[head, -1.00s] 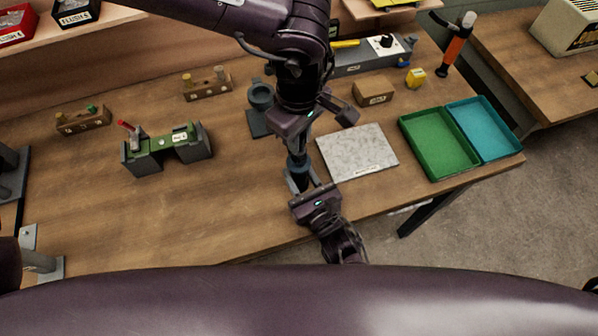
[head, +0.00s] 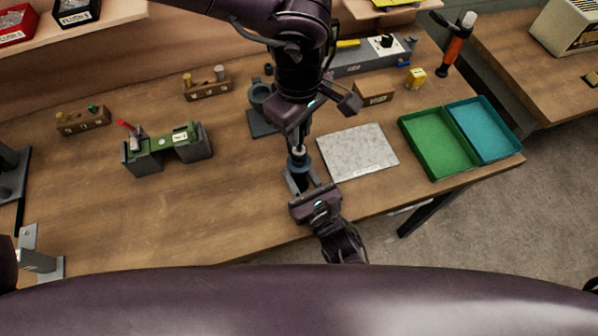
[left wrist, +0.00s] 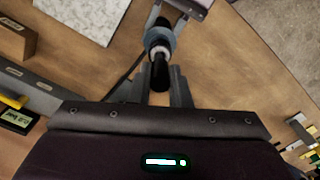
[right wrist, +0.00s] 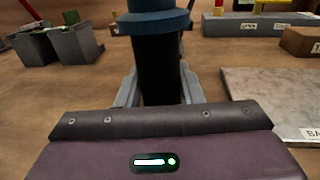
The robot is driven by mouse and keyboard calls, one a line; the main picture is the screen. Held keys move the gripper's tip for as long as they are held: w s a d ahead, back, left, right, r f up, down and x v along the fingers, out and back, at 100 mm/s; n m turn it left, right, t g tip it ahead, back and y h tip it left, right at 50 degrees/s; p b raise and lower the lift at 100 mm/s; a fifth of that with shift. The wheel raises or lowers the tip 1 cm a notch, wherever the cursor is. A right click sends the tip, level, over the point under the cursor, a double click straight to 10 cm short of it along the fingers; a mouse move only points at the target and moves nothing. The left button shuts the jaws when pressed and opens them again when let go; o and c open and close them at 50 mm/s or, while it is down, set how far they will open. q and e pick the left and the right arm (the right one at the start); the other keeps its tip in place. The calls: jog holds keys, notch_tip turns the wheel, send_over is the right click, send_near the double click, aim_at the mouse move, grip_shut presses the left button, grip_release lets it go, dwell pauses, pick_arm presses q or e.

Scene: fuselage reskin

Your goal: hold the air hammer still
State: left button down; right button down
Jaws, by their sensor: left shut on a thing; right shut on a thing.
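The air hammer (head: 298,172) has a black body with a blue collar and stands roughly upright at the front of the bench in the head view. My right gripper (head: 300,186) is shut on its black body, which fills the space between the fingers in the right wrist view (right wrist: 160,72). My left gripper (head: 298,138) is above it, pointing down, shut on a short black cylindrical piece (left wrist: 160,74). That piece lines up with the pale tip and blue collar of the hammer (left wrist: 160,40). I cannot tell whether the piece touches the tip.
A grey speckled plate (head: 357,152) lies just right of the hammer. Green (head: 437,172) and teal (head: 483,158) trays are further right. A dark stand (head: 262,122) is behind, and a grey fixture with a green strip (head: 165,150) is left.

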pick_arm(q)
jog(key=shift+r, duration=0.45)
jog(key=shift+r, duration=1.35)
pick_arm(e)
jog(key=c, duration=0.9)
grip_release()
jog(key=v, duration=1.2)
